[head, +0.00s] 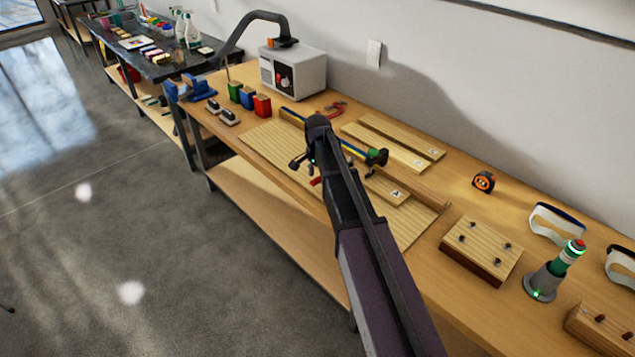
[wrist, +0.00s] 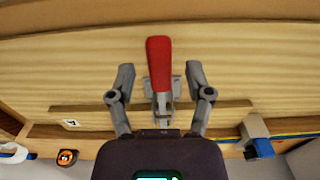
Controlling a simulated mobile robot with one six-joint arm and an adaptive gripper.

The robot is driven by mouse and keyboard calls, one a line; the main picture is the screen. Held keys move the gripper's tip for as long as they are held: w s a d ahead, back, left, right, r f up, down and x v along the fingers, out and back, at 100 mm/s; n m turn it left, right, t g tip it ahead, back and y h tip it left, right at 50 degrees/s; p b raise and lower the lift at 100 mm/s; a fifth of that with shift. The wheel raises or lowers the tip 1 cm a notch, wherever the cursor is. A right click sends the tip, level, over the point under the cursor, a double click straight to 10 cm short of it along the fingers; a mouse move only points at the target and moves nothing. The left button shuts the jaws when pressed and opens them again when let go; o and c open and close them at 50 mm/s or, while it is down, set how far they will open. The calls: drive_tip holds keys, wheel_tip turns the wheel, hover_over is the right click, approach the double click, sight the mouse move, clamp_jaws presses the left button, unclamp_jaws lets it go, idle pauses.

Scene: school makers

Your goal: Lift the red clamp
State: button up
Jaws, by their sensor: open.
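The red clamp has a long red handle and a grey metal body. In the wrist view its handle (wrist: 159,62) stands between the two fingers of my gripper (wrist: 160,80). The fingers are open, with a visible gap on each side of the handle. In the head view only a small red part of the clamp (head: 316,181) shows beside my gripper (head: 304,166); my arm hides much of the rest. The clamp is over a pale wooden board (head: 265,143) on the workbench. Whether the fingers touch the clamp's body cannot be told.
A bar clamp with blue and yellow parts (head: 355,150) lies behind my gripper. Another red tool (head: 336,107) lies farther back. A tape measure (head: 484,181), a peg block (head: 481,248) and a green-lit lamp (head: 556,270) stand to the right. The wall bounds the bench's back.

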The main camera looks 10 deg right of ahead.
drive_tip(key=shift+f, duration=0.4)
clamp_jaws()
